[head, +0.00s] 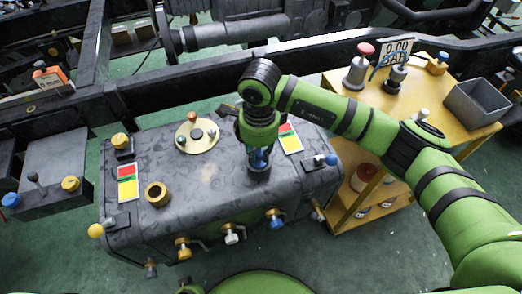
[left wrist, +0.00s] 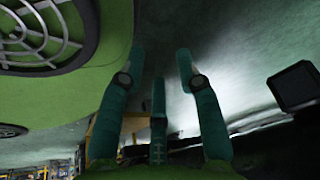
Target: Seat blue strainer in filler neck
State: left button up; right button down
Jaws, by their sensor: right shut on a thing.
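My right gripper (head: 260,158) points down over the right part of a dark grey tank (head: 215,190). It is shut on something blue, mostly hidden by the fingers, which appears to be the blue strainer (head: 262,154). Directly below is a short dark round filler neck (head: 259,175) on the tank top. I cannot tell how far the strainer is inside the neck. My left gripper (left wrist: 157,72) shows in the left wrist view with its fingers spread and nothing between them.
The tank top carries a brass ring (head: 158,194), a round cream plate (head: 197,137) and coloured labels. Valves line its front. A yellow cart (head: 435,110) with a grey bin (head: 472,104) stands at the right. Dark chassis rails (head: 60,115) run behind the tank.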

aim_at(259, 153)
jog(key=shift+w+f, duration=0.1)
jog(key=shift+f, duration=0.15)
jog(key=c, duration=1.1)
grip_release()
pick_arm(q)
jog(key=shift+w+a, duration=0.65)
jog(key=shift+a, duration=0.1)
jog(key=shift+w, duration=0.1)
jog(key=shift+w+d+r+t, duration=0.15)
jog(key=shift+w+d+t, duration=0.15)
jog(key=shift+w+d, duration=0.35)
pick_arm(e)
notch_tip(259, 153, up, 12)
jog(key=shift+r, duration=0.15)
